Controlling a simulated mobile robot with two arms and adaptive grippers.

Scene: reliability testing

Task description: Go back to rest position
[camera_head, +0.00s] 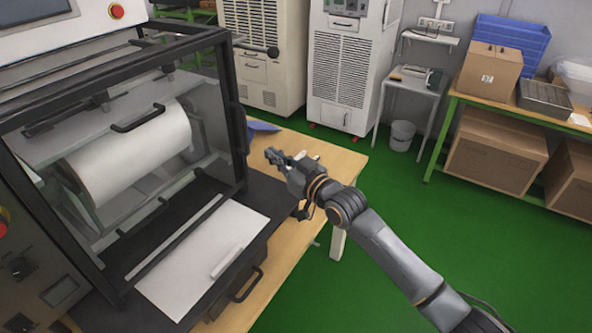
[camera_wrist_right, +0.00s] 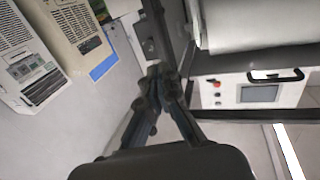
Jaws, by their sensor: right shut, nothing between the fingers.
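My right gripper (camera_head: 272,156) is shut and empty. It hangs over the wooden table (camera_head: 345,162), beside the right edge of the machine with the white roll (camera_head: 130,150). In the right wrist view its fingers (camera_wrist_right: 160,80) meet at the tips with nothing between them. The machine's white roll also shows in the right wrist view (camera_wrist_right: 240,22). My left gripper is in neither view.
A white sheet (camera_head: 190,272) lies on the machine's dark front shelf. A blue item (camera_head: 264,126) lies on the table behind the gripper. Cabinets (camera_head: 345,70) stand at the back. A shelf with cardboard boxes (camera_head: 490,72) stands at right. Green floor (camera_head: 470,240) is clear.

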